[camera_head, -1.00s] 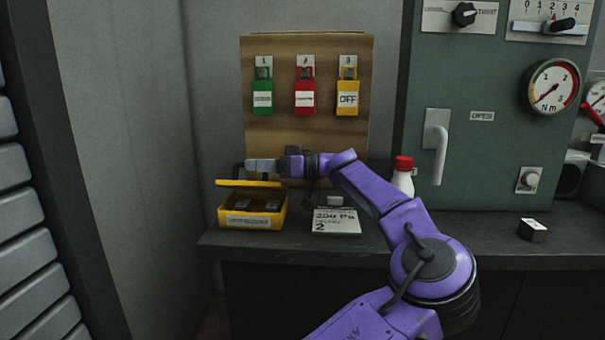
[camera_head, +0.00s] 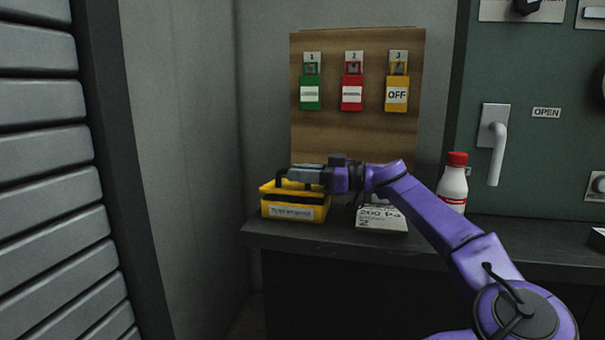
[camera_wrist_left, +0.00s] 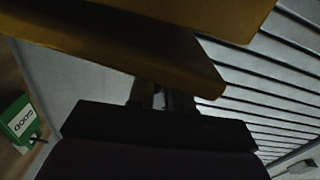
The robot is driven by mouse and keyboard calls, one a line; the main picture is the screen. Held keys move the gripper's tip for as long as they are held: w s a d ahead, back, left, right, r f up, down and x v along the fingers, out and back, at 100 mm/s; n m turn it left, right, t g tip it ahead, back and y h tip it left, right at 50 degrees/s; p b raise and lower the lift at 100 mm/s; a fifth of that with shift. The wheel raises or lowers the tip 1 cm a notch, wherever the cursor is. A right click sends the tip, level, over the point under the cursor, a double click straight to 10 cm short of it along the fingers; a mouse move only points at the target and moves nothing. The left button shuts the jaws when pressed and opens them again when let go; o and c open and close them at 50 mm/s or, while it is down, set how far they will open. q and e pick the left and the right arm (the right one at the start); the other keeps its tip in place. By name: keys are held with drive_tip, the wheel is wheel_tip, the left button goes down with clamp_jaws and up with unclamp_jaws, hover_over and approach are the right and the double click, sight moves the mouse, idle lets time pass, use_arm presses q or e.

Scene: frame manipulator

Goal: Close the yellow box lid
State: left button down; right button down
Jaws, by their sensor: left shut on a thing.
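The yellow box (camera_head: 293,211) stands on the dark counter near its left end, below the padlock board. Its yellow lid (camera_head: 270,187) is low over the box, with a dark gap showing between lid and box. A black handle (camera_head: 281,178) shows at the lid. My left gripper (camera_head: 298,174), on the purple arm, is level with the lid top and shut on the lid's handle; the exact contact is partly hidden. In the left wrist view, yellow surfaces (camera_wrist_left: 120,52) fill the upper part, close to the fingers (camera_wrist_left: 163,97). My right gripper is not in view.
Green, red and yellow padlocks hang on a wooden board (camera_head: 340,135) behind. A white device (camera_head: 382,221) sits right of the box, under my arm. A white bottle with a red cap (camera_head: 454,184) stands farther right. Slatted grey panels (camera_head: 45,150) are at the left.

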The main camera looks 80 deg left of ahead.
use_arm(q)
drive_tip(key=c, duration=1.1)
unclamp_jaws()
drive_tip(key=shift+a+f, duration=0.1)
drive_tip(key=shift+r+p, duration=0.4)
drive_tip(key=shift+r, duration=1)
drive_tip(key=s+d+r, duration=0.1)
drive_tip(key=d+r, duration=0.2)
drive_tip(key=d, duration=0.1)
drive_tip(key=s+d+r, duration=0.1)
drive_tip(key=d+r, duration=0.2)
drive_tip(key=d, duration=0.2)
drive_tip(key=s+d+r, duration=0.1)
drive_tip(key=d+r, duration=0.3)
drive_tip(key=shift+s+d+r, duration=0.1)
drive_tip(key=shift+s+d, duration=0.15)
drive_tip(key=shift+s, duration=0.15)
